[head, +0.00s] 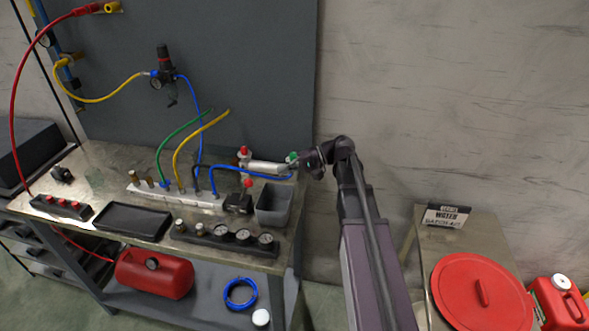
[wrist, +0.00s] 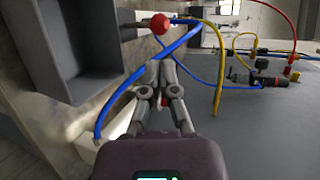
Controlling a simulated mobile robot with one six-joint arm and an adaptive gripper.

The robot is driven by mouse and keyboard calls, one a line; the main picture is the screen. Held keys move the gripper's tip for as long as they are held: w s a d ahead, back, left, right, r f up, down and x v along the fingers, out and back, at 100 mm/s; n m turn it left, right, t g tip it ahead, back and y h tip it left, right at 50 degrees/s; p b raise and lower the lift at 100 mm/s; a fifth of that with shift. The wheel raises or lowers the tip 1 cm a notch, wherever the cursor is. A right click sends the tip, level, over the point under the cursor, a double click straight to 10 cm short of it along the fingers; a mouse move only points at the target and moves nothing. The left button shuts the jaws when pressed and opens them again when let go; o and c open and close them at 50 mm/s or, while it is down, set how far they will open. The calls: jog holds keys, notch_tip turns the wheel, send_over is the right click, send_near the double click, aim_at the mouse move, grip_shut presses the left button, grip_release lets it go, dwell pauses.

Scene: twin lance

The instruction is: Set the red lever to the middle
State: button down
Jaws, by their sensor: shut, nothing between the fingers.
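The red lever (head: 248,184) is a round red knob on a stem above a small black valve body (head: 238,203) on the bench, left of the grey bin. In the wrist view the red knob (wrist: 160,24) sits at the top centre, on a dark stem pointing sideways. Whether the lever is at its middle setting I cannot tell. My gripper (head: 298,162) is at the bench's right end, beside the metal cylinder. In the wrist view my gripper (wrist: 161,66) has its fingertips together and empty, below the red knob and apart from it in the picture.
A blue hose (wrist: 175,48) runs close by the fingers. The grey bin (head: 273,204) stands right of the valve. A metal cylinder (head: 265,168) with red and green ends lies behind. Hoses (head: 197,125) rise from a white manifold (head: 175,196) at left, before the grey panel (head: 250,70).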

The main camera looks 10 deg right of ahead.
aim_at(245, 191)
jog(key=b+x, duration=0.2)
jog(key=x, duration=0.5)
jog(key=shift+a+f, duration=0.2)
jog(key=shift+a, duration=0.15)
jog(key=shift+r, duration=0.1)
jog(key=a+r+h+p, duration=0.1)
jog(key=p, duration=0.2)
jog(key=w+a+r+h+p, duration=0.1)
jog(key=h+p, duration=0.1)
jog(key=p, duration=0.1)
jog(key=shift+w+a+m+g, duration=0.2)
jog(key=shift+a+m+g, duration=0.1)
jog(key=shift+a+g, duration=0.1)
jog(key=shift+w+a+h+p, duration=0.35)
jog(key=shift+a+p, duration=0.2)
jog(key=shift+a, duration=0.3)
